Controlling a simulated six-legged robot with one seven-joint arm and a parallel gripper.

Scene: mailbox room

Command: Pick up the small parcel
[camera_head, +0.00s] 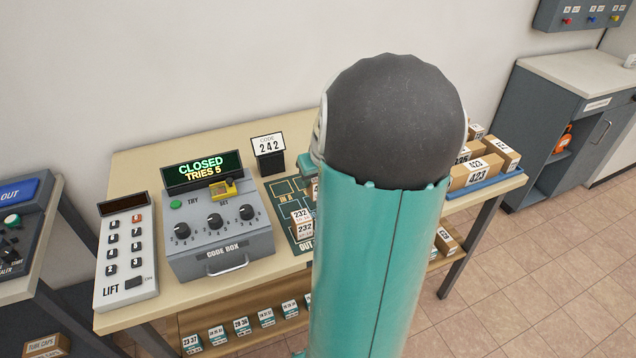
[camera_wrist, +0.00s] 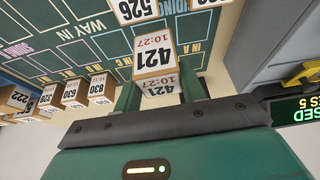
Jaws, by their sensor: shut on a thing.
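In the wrist view, a small parcel (camera_wrist: 153,50) with white labels reading 421 and red print 10:27 sits between the teal fingers of my gripper (camera_wrist: 160,84). The gripper is shut on it. A dark green board with marked bays (camera_wrist: 85,47) lies beyond it; I cannot tell whether the parcel touches the board.
Parcel 526 (camera_wrist: 134,10) is close to the held one; several others (camera_wrist: 72,92) stand farther off. The code box (camera_head: 218,240) reads CLOSED, TRIES 5. Parcels (camera_head: 474,171) fill a blue tray at right.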

